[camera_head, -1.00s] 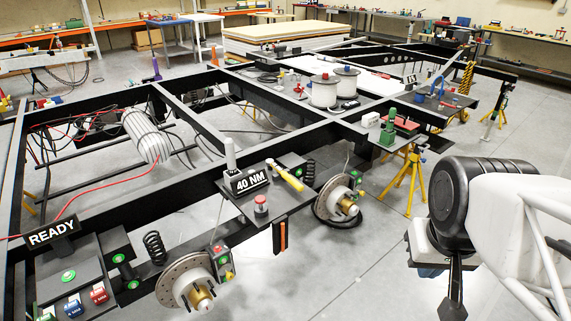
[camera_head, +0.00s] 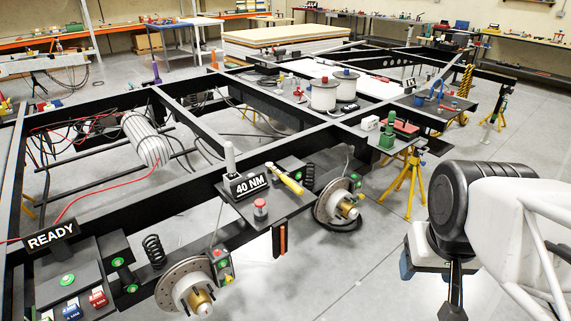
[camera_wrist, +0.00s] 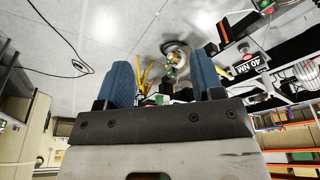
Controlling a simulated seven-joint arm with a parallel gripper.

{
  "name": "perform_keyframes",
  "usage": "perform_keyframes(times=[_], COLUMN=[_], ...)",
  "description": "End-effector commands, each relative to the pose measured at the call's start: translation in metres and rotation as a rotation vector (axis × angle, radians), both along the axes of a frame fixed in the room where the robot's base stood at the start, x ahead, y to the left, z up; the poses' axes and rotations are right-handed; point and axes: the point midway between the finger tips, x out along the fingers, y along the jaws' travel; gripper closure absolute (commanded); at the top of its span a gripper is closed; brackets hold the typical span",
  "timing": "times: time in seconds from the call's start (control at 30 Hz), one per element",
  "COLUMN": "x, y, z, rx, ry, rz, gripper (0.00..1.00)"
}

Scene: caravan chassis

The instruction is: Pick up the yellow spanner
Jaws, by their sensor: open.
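The yellow spanner (camera_head: 286,179) lies on a dark shelf (camera_head: 243,206) fixed to the chassis, just right of the "40 NM" sign (camera_head: 246,185). In the wrist view, a small yellow piece (camera_wrist: 224,32) near that sign looks like the spanner. My gripper's two blue fingers (camera_wrist: 165,72) stand wide apart with nothing held between them. In the head view, my gripper (camera_head: 408,266) is partly hidden by my arm at the lower right. It is well to the right of the spanner and apart from it.
A red button (camera_head: 260,208) and an upright grey cylinder (camera_head: 229,157) share the shelf. A brake disc hub (camera_head: 338,201) and a coil spring (camera_head: 308,177) sit to its right. A yellow stand (camera_head: 404,183) is behind my gripper. The floor between is clear.

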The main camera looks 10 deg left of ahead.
Motion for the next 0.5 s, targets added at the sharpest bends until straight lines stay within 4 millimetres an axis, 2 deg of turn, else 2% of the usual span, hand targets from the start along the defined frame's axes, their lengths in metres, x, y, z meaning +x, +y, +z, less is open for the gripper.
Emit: perform_keyframes(times=[0.27, 0.5], x=[0.008, 0.040], y=[0.001, 0.005], z=[0.003, 0.015], rx=[-0.001, -0.005], ry=[0.002, 0.014], rz=[0.007, 0.038], gripper=[0.39, 0.39])
